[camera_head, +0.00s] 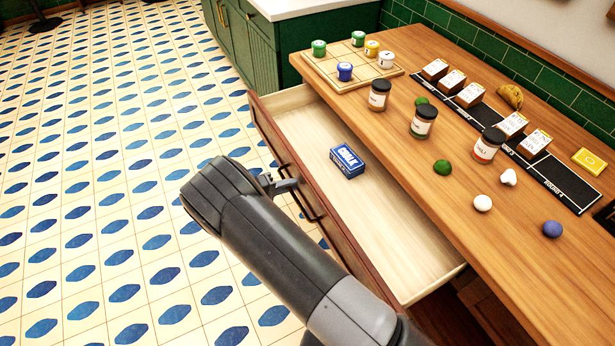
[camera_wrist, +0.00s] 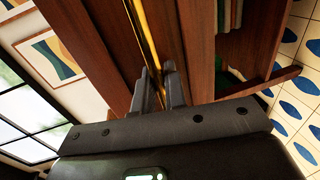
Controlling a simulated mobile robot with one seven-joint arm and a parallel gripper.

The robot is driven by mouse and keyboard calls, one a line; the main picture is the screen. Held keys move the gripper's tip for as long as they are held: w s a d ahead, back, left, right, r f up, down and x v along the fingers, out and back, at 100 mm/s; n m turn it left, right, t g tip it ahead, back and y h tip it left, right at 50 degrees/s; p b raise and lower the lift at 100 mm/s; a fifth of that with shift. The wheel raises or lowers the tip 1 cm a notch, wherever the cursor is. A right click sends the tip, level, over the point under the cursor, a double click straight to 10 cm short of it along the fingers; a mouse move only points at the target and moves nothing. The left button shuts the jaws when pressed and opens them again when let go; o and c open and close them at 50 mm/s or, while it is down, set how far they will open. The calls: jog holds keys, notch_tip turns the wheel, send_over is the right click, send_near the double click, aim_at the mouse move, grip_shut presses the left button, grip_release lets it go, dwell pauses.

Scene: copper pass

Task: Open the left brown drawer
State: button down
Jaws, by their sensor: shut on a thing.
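The brown drawer (camera_head: 262,125) is pulled well out from under the wooden counter, and its pale inside shows. A blue chalk box (camera_head: 347,161) lies in it. My gripper (camera_head: 288,184) is at the outer side of the drawer front, by its dark handle (camera_head: 312,212), and is shut on that handle.
A green cabinet (camera_head: 250,50) stands behind the drawer.

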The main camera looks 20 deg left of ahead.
jog(key=shift+f+v, duration=0.25)
jog(key=shift+v, duration=0.85)
jog(key=shift+f+v, duration=0.2)
jog(key=shift+v, duration=0.9)
jog(key=shift+s, duration=0.1)
jog(key=c, duration=1.8)
grip_release()
jog(key=shift+c, duration=0.2)
jog(key=v, duration=1)
jog(key=shift+s+a, duration=0.2)
jog(key=shift+a, duration=0.1)
